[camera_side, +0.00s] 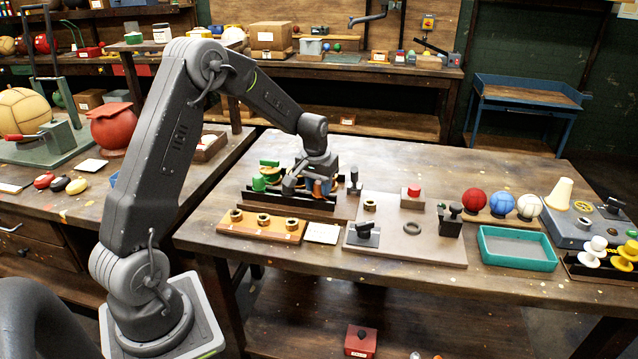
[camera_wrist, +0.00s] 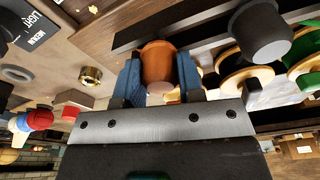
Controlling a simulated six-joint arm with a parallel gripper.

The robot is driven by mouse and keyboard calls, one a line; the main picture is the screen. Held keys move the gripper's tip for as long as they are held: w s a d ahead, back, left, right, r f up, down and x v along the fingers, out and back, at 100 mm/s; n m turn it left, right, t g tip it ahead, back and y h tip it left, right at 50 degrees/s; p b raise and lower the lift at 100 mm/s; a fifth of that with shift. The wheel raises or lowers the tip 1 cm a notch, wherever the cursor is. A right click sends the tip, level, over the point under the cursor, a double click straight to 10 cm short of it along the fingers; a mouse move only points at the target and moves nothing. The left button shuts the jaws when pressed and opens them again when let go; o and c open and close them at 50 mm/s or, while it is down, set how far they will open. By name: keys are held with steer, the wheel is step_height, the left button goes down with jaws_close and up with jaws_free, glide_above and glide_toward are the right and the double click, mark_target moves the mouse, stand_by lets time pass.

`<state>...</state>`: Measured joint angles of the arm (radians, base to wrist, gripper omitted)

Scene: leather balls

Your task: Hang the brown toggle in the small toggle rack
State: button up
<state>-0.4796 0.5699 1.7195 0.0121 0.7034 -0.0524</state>
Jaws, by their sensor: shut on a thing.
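The brown toggle (camera_wrist: 159,62) sits between the blue fingers of my gripper (camera_wrist: 158,78) in the wrist view. My gripper is shut on it. In the side view my gripper (camera_side: 318,183) is low over a dark toggle rack (camera_side: 290,201), and the brown toggle (camera_side: 321,188) shows partly below the fingers. A green toggle (camera_side: 259,183) is at this rack's left. In the wrist view a dark rail (camera_wrist: 128,42) runs behind the brown toggle. I cannot tell whether the toggle touches the rack. Another dark rack (camera_side: 590,268) with white and yellow toggles stands at the right edge.
A dark grey toggle (camera_wrist: 262,32) is close right of my gripper in the wrist view. An orange board with brass rings (camera_side: 262,225) lies in front of the rack. A grey board (camera_side: 405,235) with fixtures and a teal tray (camera_side: 517,262) are to the right.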

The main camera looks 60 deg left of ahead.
mark_target(316, 201)
steer(key=shift+f, duration=0.1)
steer(key=o, duration=1)
steer(key=shift+c, duration=0.2)
step_height(316, 201, up, 14)
steer(key=s+d, duration=0.1)
steer(key=shift+s+f, duration=0.15)
steer(key=shift+s, duration=0.25)
